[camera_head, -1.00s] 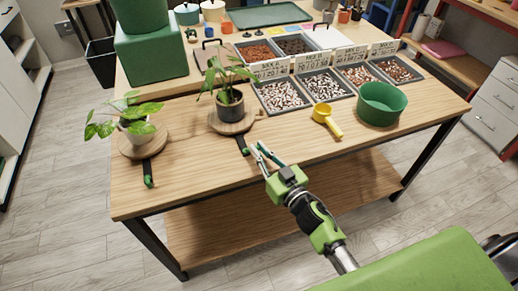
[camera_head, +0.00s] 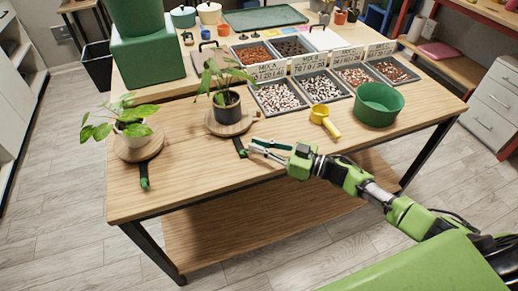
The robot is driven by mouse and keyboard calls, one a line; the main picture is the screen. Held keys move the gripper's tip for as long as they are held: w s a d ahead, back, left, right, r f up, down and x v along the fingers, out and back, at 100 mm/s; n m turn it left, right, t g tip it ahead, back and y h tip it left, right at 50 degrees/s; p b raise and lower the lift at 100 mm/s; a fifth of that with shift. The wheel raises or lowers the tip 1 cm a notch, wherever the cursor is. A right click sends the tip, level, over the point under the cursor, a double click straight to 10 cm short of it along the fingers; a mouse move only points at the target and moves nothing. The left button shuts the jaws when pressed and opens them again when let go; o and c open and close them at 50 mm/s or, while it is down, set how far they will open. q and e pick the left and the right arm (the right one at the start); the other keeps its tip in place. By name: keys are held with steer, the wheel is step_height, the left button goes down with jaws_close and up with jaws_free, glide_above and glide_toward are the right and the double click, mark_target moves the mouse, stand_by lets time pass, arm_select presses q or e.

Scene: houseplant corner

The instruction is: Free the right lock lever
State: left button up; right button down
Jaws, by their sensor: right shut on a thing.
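The right lock lever (camera_head: 238,144) is a short dark bar that sticks out toward the front from under the right round wooden stand (camera_head: 218,128). The stand bears a dark pot with a leafy plant (camera_head: 226,103). My right gripper (camera_head: 249,147) reaches in from the right, low over the table, with its fingers closed at the lever's green end, which they partly cover. The left lock lever (camera_head: 144,174), with a green tip, sticks out from the left round stand (camera_head: 139,152). My left gripper is not in view.
A yellow scoop (camera_head: 322,117) and a green bowl (camera_head: 378,104) stand right of the lever. Gravel trays (camera_head: 278,97) line up behind. A potted plant (camera_head: 132,127) is on the left stand. The table (camera_head: 190,180) is bare in front.

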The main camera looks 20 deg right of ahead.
stand_by(0.4)
steer(key=c, duration=2.1)
jaws_free()
steer(key=shift+c, duration=0.2)
steer(key=shift+d, duration=0.1)
steer(key=v, duration=1.2)
